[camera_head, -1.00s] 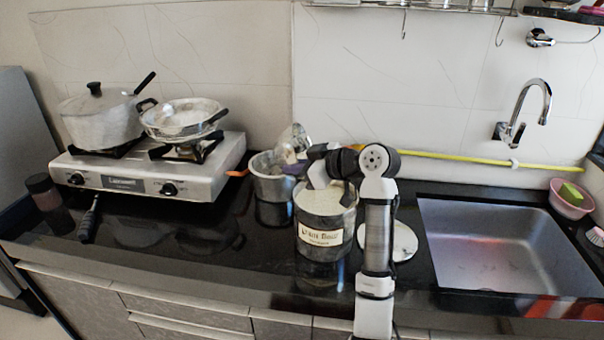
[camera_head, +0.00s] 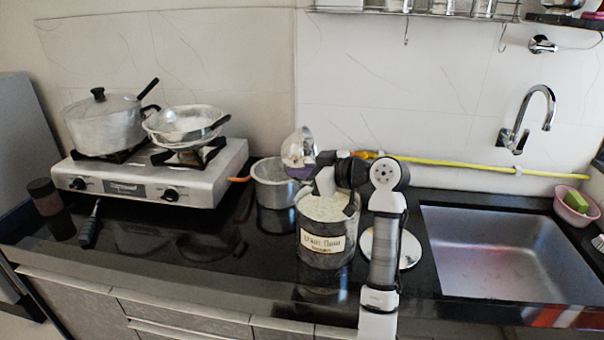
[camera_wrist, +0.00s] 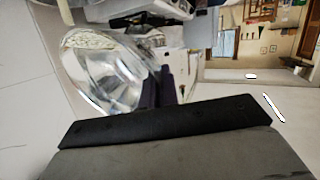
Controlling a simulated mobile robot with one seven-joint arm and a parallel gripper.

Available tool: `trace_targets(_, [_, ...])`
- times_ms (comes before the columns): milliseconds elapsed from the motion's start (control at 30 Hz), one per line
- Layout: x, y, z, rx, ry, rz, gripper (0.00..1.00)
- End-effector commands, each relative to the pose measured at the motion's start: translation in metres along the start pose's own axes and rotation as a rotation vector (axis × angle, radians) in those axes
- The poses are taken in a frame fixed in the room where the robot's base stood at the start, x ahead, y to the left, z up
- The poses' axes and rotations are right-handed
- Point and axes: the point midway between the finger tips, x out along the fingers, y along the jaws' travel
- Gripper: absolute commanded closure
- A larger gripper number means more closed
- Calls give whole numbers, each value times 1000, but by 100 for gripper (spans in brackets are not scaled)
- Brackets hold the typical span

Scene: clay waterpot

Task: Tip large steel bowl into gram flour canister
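The large steel bowl (camera_head: 295,147) is shiny and strongly tilted, held up above and behind the gram flour canister. My gripper (camera_head: 308,168) is shut on its rim; in the wrist view the purple fingers (camera_wrist: 158,88) pinch the right side of the bowl (camera_wrist: 103,80). A pale, crumbly patch shows along the bowl's upper edge there. The canister (camera_head: 312,258) is grey and upright on the counter, open, with a cream label and pale flour inside. My gripper and arm hide the back right of its mouth.
A steel pot (camera_head: 272,190) stands close to the canister's left. A pale round disc (camera_head: 405,252) lies to its right behind my arm. The stove (camera_head: 150,180) with a lidded pot and a pan is at left, the sink (camera_head: 490,250) at right. A yellow hose (camera_head: 450,163) runs along the wall.

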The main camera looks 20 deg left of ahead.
Motion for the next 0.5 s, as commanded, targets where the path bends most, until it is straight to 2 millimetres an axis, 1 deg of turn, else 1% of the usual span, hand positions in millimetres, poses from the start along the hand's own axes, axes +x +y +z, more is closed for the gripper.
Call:
trace_targets(333, [0,0,0,2,6,0,100])
trace_targets(500, [-2,1,1,14,36,0,100])
